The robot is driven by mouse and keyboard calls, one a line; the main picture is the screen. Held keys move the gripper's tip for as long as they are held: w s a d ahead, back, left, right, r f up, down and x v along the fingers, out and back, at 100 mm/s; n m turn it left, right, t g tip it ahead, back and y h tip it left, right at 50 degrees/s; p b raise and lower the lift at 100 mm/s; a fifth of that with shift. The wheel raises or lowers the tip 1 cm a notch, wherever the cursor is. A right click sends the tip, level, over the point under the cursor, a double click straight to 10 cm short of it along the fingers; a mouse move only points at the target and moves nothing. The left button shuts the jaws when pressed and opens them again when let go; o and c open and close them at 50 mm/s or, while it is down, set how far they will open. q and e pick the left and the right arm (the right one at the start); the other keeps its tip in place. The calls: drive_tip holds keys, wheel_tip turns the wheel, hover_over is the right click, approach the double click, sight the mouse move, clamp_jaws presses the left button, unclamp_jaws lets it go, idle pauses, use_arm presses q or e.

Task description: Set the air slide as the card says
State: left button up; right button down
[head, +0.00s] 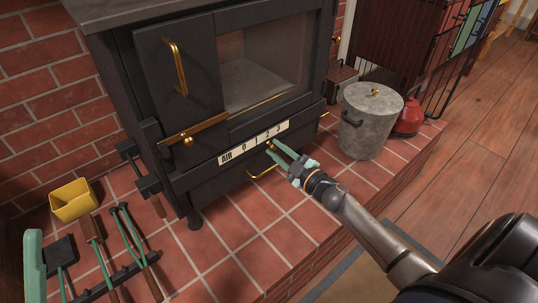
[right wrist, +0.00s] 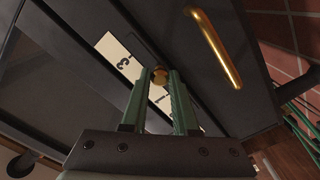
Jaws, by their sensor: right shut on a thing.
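The black stove (head: 240,105) carries a white scale strip (head: 236,150) marked AIR 0 1 2 3. The brass knob of the air slide (right wrist: 160,76) is between the green fingertips of my right gripper (head: 277,149), which is shut on it. In the head view the knob is just below the strip, near the 2, largely covered by the fingers. In the right wrist view the strip (right wrist: 112,50) passes behind the knob, with the 3 readable. The exact setting is hard to read. No card shows in either view. My left gripper does not show.
A brass handle (head: 262,172) is low on the stove, just below the right fingers. A lidded metal bucket (head: 368,130) and a red pot (head: 409,118) stand to the right. Hearth tools (head: 96,240) and a yellow scoop (head: 73,204) are at the left. The front hearth tiles are clear.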

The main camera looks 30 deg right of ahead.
drive_tip(key=shift+d, duration=0.1)
drive_tip(key=c, duration=0.7)
unclamp_jaws()
drive_tip(key=shift+o, duration=0.2)
drive_tip(key=s+d+p, duration=0.1)
drive_tip(key=s+p, duration=0.1)
drive_tip(key=s, duration=1)
drive_tip(key=shift+s+d+p, duration=0.2)
drive_tip(key=shift+d+p, duration=0.1)
drive_tip(key=shift+p, duration=0.1)
drive_tip(key=shift+a, duration=0.1)
